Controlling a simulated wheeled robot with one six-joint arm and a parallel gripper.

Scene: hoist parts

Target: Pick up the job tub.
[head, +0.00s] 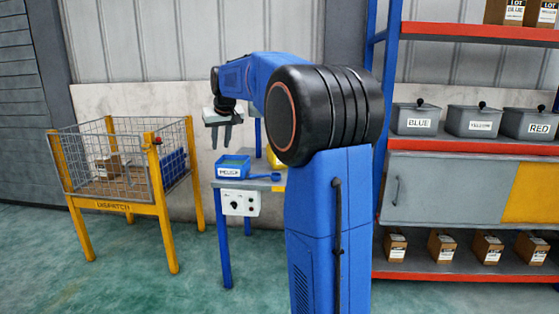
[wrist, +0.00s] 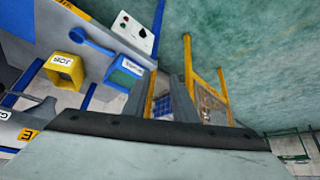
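The job tub is a yellow tub (wrist: 64,72) whose label looks like "JOB", upside down in the wrist view. It stands on the workbench beside a blue tub (wrist: 124,72). In the head view a sliver of yellow tub (head: 272,158) shows, mostly hidden behind my arm. My gripper (head: 222,145) points down above the bench, over the blue tub (head: 232,168), with its fingers apart and nothing between them. In the wrist view its dark fingers (wrist: 162,98) are apart, and the yellow tub lies left of them.
A blue long-handled tool (head: 264,177) lies on the bench (head: 274,186) by the blue tub. A yellow-framed mesh dispatch cage (head: 115,205) stands left of the bench. A shelf rack (head: 470,147) with grey lidded bins and cartons stands right. Green floor between is clear.

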